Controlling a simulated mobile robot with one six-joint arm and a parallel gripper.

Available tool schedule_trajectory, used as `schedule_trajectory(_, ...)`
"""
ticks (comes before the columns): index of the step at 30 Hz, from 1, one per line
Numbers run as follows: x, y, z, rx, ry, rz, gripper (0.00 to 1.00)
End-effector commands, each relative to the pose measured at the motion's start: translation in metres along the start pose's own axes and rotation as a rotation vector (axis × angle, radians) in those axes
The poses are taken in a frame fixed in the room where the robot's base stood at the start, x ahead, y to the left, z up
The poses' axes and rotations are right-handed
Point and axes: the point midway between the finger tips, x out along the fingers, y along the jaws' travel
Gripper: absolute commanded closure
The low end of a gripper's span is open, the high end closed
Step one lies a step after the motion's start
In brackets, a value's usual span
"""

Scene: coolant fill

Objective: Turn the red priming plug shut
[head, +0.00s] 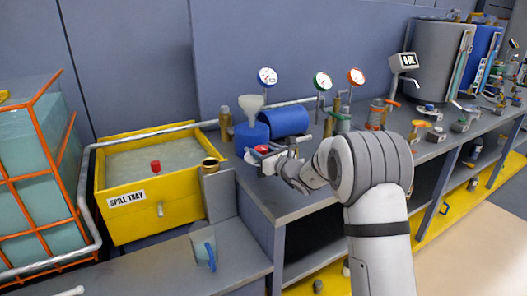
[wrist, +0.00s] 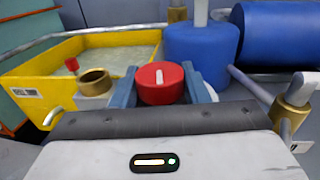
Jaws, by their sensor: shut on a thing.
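The red priming plug (wrist: 160,84) is a round red knob with a white mark on its top. In the wrist view the mark points roughly away from me. My gripper (wrist: 163,88) is shut on the plug, with one blue-grey finger on each side of it. In the head view the plug (head: 262,149) shows at the tip of my gripper (head: 270,157), on the bench's left end beside the blue pump body (head: 252,136). The plug's lower part is hidden by my gripper.
A yellow spill tray (head: 150,226) stands to the left, with a small red item (head: 155,166) in it. A brass cup-like fitting (wrist: 95,82) is left of my gripper. A blue cylinder (head: 283,121), gauges (head: 322,81) and valves line the bench to the right.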

Motion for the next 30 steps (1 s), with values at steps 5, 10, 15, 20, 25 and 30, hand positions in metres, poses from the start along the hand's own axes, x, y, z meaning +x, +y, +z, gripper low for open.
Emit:
schedule_trajectory(5, 0.0003, -0.004, 0.004, -0.002, -0.003, 0.107, 0.82)
schedule_trajectory(10, 0.0009, -0.0046, 0.0055, -0.001, -0.005, 0.256, 0.82)
schedule_trajectory(15, 0.0011, -0.0041, 0.0055, -0.001, -0.004, 0.415, 0.82)
schedule_trajectory(20, 0.0016, -0.0036, 0.0054, -0.002, -0.004, 0.552, 0.82)
schedule_trajectory(25, 0.0019, -0.0032, 0.0047, -0.002, -0.004, 0.672, 0.82)
schedule_trajectory(30, 0.0019, -0.0027, 0.0043, -0.001, -0.004, 0.761, 0.82)
